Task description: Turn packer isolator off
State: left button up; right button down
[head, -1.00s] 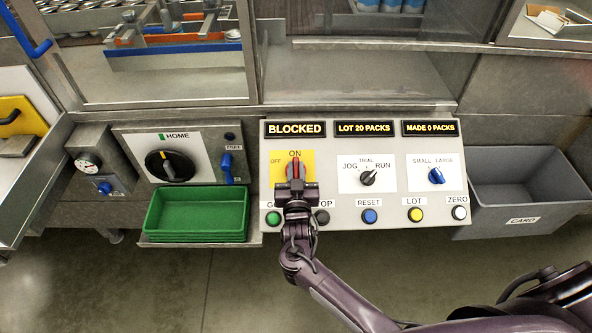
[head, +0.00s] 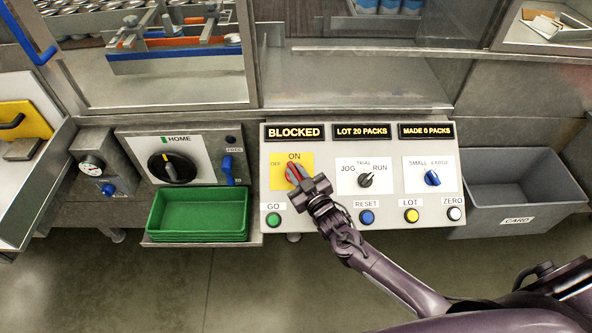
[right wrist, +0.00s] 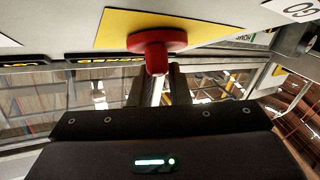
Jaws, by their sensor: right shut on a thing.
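The packer isolator is a red rotary handle (head: 293,172) on a yellow plate (head: 305,158) marked OFF and ON, at the left of the control panel. The handle is tilted to the upper left, between the ON and OFF labels. My right gripper (head: 301,180) is shut on the handle and partly covers it. In the right wrist view the red handle (right wrist: 157,42) sits between the two fingers (right wrist: 157,78), against the yellow plate (right wrist: 200,27). My left gripper is not in view.
The panel has a JOG/TRIAL/RUN selector (head: 365,180), a SMALL/LARGE knob (head: 432,178) and a row of buttons, including green GO (head: 274,220) and blue RESET (head: 367,216). The display (head: 295,132) reads BLOCKED. Green trays (head: 200,236) stand left, a grey CARD bin (head: 520,213) right.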

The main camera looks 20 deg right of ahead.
jog(key=n+g+y, duration=0.1)
jog(key=n, duration=0.1)
jog(key=n+y, duration=0.1)
jog(key=y, duration=0.1)
jog(key=shift+d+n+g, duration=0.2)
jog(key=shift+n+g, duration=0.2)
jog(key=n+g+y+b, duration=0.1)
jog(key=n+g+y, duration=0.1)
jog(key=n, duration=0.1)
jog(key=shift+w, duration=0.1)
jog(key=n+g+y+b, duration=0.2)
jog(key=n+g+b, duration=0.1)
jog(key=shift+w+d+f+n, duration=0.1)
jog(key=shift+n, duration=0.3)
jog(key=shift+n+g+y+b, duration=0.4)
jog(key=shift+n+g+b, duration=1)
jog(key=shift+g+b, duration=0.25)
jog(key=shift+r, duration=0.2)
jog(key=c, duration=1.4)
grip_release()
jog(key=shift+o, duration=0.2)
